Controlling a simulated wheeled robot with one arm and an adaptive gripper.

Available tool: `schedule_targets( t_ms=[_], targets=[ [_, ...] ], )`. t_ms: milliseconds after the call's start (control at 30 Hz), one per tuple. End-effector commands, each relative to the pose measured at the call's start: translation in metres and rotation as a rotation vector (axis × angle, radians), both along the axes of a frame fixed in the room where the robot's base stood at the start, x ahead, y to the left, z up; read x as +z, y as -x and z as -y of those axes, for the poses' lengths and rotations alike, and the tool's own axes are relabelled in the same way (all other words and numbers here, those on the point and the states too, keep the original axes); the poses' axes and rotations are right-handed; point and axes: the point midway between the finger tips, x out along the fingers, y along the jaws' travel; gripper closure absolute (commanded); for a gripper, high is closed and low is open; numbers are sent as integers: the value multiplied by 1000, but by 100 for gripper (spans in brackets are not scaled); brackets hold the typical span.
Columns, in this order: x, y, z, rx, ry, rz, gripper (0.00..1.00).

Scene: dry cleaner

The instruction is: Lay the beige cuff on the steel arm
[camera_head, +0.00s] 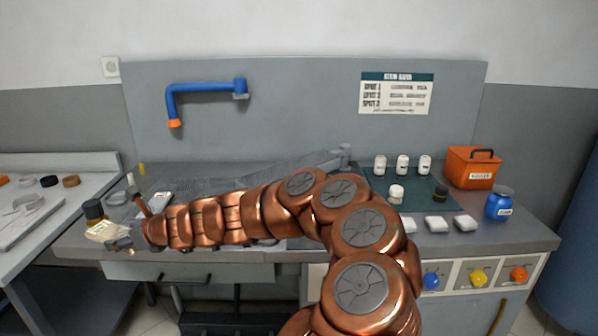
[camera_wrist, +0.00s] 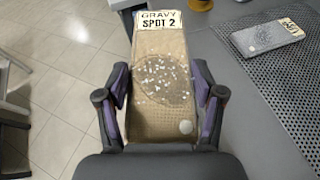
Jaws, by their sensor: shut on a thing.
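The beige cuff (camera_wrist: 160,65) is between the fingers of my gripper (camera_wrist: 160,92), which is shut on it. It bears a tag reading "GRAVY SPOT 2", a darker round stain with white specks and a pale button. In the head view the cuff (camera_head: 102,231) and my gripper (camera_head: 122,244) are at the left front corner of the bench. The steel arm (camera_head: 328,160) appears as a grey bar at the back middle of the bench, far right of the cuff. My own arm hides part of it.
A tagged grey piece (camera_wrist: 268,38) lies on the dark perforated surface (camera_wrist: 290,90). White jars (camera_head: 402,165), an orange box (camera_head: 472,168) and a blue bottle (camera_head: 499,203) stand right. A blue pipe (camera_head: 205,87) projects above.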

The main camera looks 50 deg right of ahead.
Motion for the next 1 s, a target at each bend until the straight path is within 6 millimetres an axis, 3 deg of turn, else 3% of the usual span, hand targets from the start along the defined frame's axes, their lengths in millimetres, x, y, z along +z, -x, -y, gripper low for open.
schedule_targets(
  t_ms=[333, 800, 1000],
  targets=[
    [-47, 0, 0, 0, 0, 0, 62],
    [-40, 0, 1, -2, 1, -1, 62],
    [-34, 12, 21, -128, 0, -1, 62]
  ],
)
